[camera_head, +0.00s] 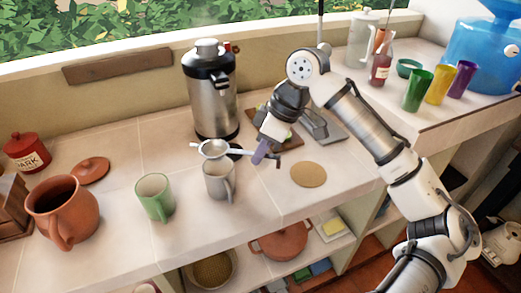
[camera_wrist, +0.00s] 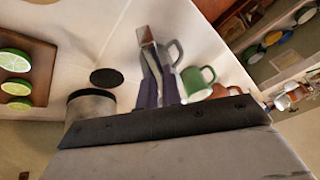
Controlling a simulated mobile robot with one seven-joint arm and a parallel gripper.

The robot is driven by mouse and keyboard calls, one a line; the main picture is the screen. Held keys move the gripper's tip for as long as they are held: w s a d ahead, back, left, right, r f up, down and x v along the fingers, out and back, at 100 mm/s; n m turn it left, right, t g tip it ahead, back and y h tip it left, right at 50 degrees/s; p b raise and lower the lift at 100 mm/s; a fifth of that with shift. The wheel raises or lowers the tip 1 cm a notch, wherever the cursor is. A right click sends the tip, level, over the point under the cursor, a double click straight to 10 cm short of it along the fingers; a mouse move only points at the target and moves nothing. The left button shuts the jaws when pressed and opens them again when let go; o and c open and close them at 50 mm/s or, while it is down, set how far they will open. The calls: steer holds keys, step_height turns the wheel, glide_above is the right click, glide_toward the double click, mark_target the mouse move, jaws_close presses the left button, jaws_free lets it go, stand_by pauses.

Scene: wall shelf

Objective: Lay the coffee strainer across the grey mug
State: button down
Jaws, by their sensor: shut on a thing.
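The grey mug stands upright on the counter and also shows in the wrist view (camera_wrist: 174,50). My gripper (camera_head: 261,153) is right of the mug, shut on the strainer's handle. In the wrist view my fingers (camera_wrist: 158,90) hide much of the strainer.
A green mug (camera_head: 155,196) stands left of the grey mug, with a terracotta pitcher (camera_head: 68,210) farther left. A tall steel urn (camera_head: 211,95) stands close behind. A flat cork disc (camera_head: 308,174) lies to the right, near the counter's front edge.

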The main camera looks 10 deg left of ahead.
step_height(320, 180, down, 5)
steer(key=shift+b, duration=1.2)
steer(key=shift+d+f, duration=0.1)
steer(key=c, duration=1.5)
jaws_free()
steer(key=v, duration=1.4)
steer(key=shift+b, duration=0.45)
steer(key=shift+f, duration=0.1)
